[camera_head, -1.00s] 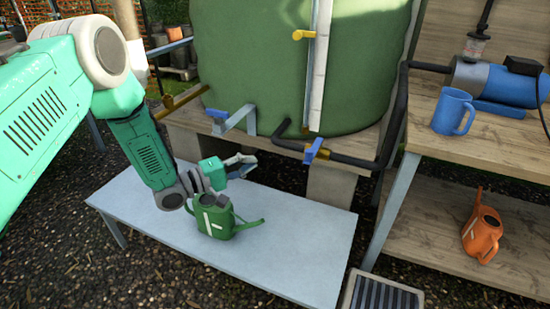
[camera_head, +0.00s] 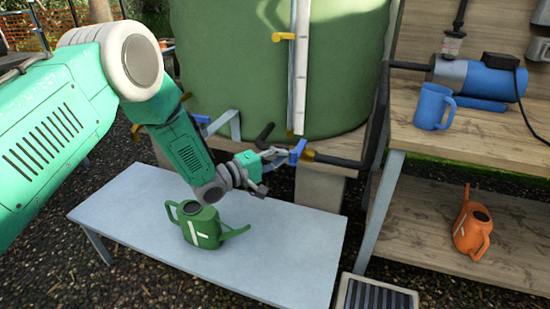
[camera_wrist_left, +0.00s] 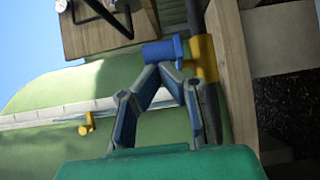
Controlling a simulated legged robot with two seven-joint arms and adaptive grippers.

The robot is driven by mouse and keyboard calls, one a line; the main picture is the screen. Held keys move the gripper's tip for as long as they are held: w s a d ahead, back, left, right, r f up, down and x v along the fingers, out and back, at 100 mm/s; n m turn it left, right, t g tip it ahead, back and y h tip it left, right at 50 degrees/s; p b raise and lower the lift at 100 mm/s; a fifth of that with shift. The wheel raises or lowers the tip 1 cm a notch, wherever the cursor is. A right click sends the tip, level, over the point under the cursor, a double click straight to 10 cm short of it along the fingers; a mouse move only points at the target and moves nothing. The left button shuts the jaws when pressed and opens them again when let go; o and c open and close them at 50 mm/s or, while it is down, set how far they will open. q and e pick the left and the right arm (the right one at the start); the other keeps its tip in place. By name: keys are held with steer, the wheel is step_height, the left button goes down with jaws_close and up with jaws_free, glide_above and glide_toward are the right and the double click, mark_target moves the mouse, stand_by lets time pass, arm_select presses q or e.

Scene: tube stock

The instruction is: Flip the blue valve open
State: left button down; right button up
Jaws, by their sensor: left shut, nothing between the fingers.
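The blue valve handle (camera_head: 297,152) is on the pipe at the front of the green tank, with a brass-yellow valve body (camera_head: 308,154). In the left wrist view the blue handle (camera_wrist_left: 165,50) stands just beyond my fingertips, beside the yellow body (camera_wrist_left: 203,58). My left gripper (camera_head: 276,153) is at the left of the handle, shut with nothing between its fingers. Its fingertips (camera_wrist_left: 160,70) look close to or against the handle; contact is not clear. Another blue handle (camera_head: 201,119) shows further left, partly behind my arm. My right gripper is out of view.
A green watering can (camera_head: 200,226) stands on the grey bench (camera_head: 265,255) below my left arm. The green tank (camera_head: 235,70) rises behind the valve. To the right, wooden shelves hold a blue mug (camera_head: 432,106), a blue pump (camera_head: 490,80) and an orange watering can (camera_head: 470,228).

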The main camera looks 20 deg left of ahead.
arm_select(q)
steer(key=shift+a, duration=0.3)
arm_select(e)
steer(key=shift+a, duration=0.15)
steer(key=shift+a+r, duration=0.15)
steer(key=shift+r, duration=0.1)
